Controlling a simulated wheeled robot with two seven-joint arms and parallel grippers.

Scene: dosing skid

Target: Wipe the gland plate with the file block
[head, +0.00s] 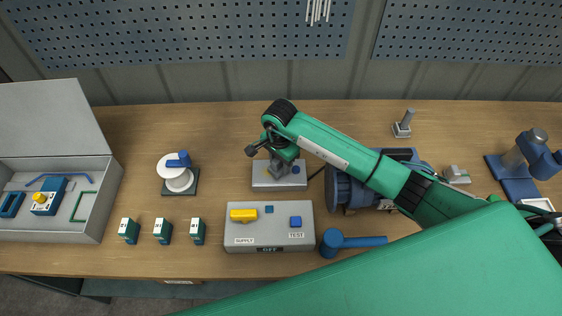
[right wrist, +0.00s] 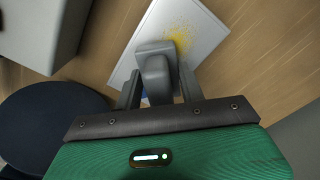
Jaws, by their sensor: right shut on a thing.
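The gland plate (head: 262,183) is a pale grey rectangular plate on the wooden bench, near the middle of the head view. It also shows in the right wrist view (right wrist: 208,55), with a patch of yellow specks (right wrist: 181,36) on its surface. My right gripper (head: 281,160) is over the plate, pointing down. In the right wrist view its fingers (right wrist: 160,88) are shut on the grey file block (right wrist: 154,61), which is beside the yellow patch and overlaps its edge. I cannot tell whether the block touches the plate. My left gripper is out of view.
A grey box labelled SUPPLY and TEST (head: 270,239) stands just in front of the plate. A blue motor-like unit (head: 345,190) is close on the right, with a blue hammer-shaped tool (head: 350,242) before it. A white spool (head: 178,178) stands left; bench between spool and plate is clear.

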